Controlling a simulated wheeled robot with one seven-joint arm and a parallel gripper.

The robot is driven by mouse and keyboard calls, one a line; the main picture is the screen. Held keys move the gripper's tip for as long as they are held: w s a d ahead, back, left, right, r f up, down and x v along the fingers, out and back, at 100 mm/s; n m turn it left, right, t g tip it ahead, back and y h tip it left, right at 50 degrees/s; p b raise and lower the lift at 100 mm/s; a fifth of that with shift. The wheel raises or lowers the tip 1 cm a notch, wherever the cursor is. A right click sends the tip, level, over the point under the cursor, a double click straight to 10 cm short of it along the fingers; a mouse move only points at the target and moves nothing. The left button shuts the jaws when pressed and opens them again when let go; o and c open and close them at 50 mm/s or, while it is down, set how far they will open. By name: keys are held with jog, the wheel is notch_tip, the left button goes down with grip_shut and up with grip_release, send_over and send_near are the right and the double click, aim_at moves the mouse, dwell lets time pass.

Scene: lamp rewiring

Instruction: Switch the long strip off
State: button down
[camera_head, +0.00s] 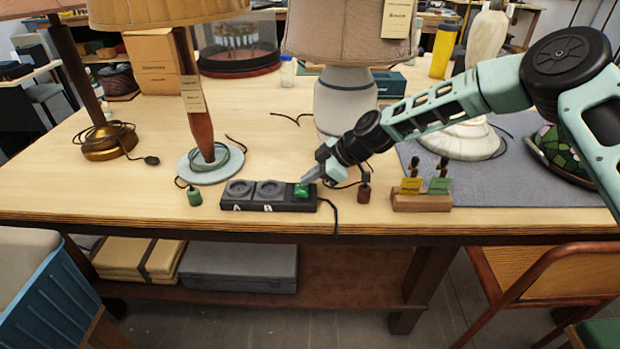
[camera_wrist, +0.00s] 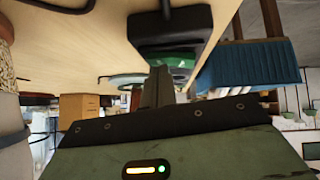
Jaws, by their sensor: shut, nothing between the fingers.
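The long strip (camera_head: 255,208) is a black block near the front edge of the table, with two round sockets marked A and B. Its green switch (camera_head: 301,191) sits at the right end and looks lit. My gripper (camera_head: 308,181) is shut and empty, with its tips right at the green switch; I cannot tell whether they touch it. In the wrist view the strip (camera_wrist: 160,30) shows at the top, the green switch (camera_wrist: 172,62) just beyond the gripper's fingertips (camera_wrist: 158,72). The fingers partly cover the switch there.
A green plug (camera_head: 194,197) stands left of the strip and a brown plug (camera_head: 364,190) right of it. A wooden holder (camera_head: 422,203) with tags is further right. A white lamp (camera_head: 345,100) stands behind, and a red-brown lamp (camera_head: 200,130) behind left.

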jog(key=shift+s+f, duration=0.1)
jog(key=shift+s, duration=0.1)
jog(key=shift+s+r, duration=0.2)
jog(key=shift+s, duration=0.4)
